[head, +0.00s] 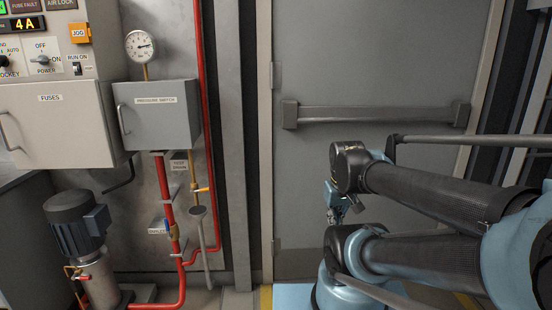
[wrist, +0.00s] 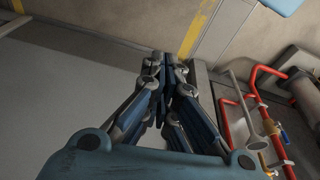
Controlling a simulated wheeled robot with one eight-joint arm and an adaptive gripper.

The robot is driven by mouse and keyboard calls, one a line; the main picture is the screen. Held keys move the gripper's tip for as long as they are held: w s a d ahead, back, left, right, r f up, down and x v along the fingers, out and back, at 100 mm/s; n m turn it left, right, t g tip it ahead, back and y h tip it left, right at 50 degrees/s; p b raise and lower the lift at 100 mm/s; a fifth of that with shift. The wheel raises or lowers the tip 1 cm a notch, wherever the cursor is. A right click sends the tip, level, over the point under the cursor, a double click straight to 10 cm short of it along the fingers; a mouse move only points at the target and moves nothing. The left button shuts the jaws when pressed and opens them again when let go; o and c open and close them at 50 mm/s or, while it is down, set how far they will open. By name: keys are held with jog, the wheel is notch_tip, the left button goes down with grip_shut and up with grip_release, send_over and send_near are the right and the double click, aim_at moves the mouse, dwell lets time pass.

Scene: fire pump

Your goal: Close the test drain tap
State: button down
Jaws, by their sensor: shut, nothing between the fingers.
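The test drain tap (head: 201,189) has a small orange-yellow handle on a thin brass pipe, under a small label. In the head view its handle sticks out sideways, across the pipe. It sits above a grey funnel (head: 198,210) with a drain pipe. In the wrist view the funnel (wrist: 269,128) is at the right, with brass and orange parts near the lower right edge; the tap is too small there to read. My gripper (wrist: 162,77) is shut and empty, well apart from the tap. In the head view my gripper (head: 336,215) is partly hidden by my arm, before the door.
A red pipe (head: 163,185) with a blue-handled valve (head: 173,231) runs left of the tap; another red pipe (head: 207,110) runs right. A grey pressure switch box (head: 158,115) hangs above. A pump motor (head: 77,220) stands lower left. The grey door (head: 360,70) has a push bar (head: 375,115).

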jog(key=w+a+r+m+h, duration=0.1)
jog(key=w+a+r, duration=0.4)
jog(key=w+r, duration=0.3)
notch_tip(320, 180, up, 4)
jog(key=t, duration=0.4)
send_over(201, 190)
jog(key=s, duration=0.8)
jog(key=a+x, duration=0.1)
jog(key=x, duration=1.3)
jog(key=shift+d+n, duration=0.3)
jog(key=shift+d, duration=0.1)
jog(key=shift+s+a+f, duration=0.1)
jog(key=shift+s+a, duration=0.05)
jog(key=shift+f, duration=0.1)
